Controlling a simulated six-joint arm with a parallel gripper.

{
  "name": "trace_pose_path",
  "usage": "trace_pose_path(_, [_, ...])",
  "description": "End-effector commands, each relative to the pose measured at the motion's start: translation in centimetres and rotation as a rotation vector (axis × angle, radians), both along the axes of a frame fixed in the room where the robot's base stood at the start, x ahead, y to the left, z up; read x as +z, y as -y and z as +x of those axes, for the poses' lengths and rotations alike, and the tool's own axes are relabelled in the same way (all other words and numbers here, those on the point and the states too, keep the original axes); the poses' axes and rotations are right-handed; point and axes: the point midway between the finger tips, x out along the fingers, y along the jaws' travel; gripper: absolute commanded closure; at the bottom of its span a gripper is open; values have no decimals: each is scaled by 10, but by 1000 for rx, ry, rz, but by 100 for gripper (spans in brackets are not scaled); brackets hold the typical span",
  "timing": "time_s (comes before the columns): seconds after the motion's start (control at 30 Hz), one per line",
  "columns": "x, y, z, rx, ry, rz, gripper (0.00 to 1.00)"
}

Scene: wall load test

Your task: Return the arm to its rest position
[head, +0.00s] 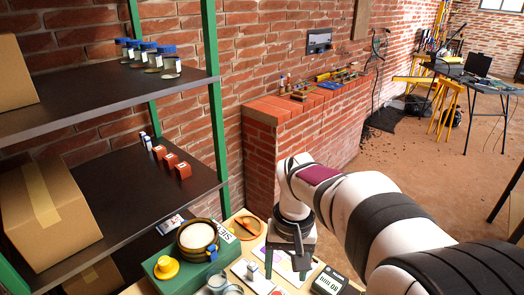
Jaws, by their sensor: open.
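My white and black arm reaches in from the lower right and bends down at the wrist. My gripper (300,262), small and dark, points down above the wooden bench (318,272) at the bottom centre. It is open, and I see nothing held in it. The fingertips are small, and I cannot tell how far they are above the bench top.
A green-posted shelf (92,88) at left holds cardboard boxes (45,205), blue-lidded jars (170,62) and small red blocks (181,170). A green case (160,283) bearing a round wooden tub (197,237) stands left of my gripper. A brick wall ledge (290,106) rises behind.

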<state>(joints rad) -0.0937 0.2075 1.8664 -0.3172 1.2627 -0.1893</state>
Motion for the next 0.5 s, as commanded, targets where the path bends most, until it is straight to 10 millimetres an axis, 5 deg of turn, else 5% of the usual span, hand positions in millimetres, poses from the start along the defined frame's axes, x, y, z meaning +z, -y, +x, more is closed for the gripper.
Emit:
trace_pose_path(0.1, [24, 9, -92, -164, -10, 48, 31])
trace_pose_path(0.23, [19, 8, -175, -313, -32, 96, 31])
trace_pose_path(0.33, [9, 6, -209, -379, -45, 116, 31])
trace_pose_path(0.5, [4, 5, -220, -402, -52, 124, 31])
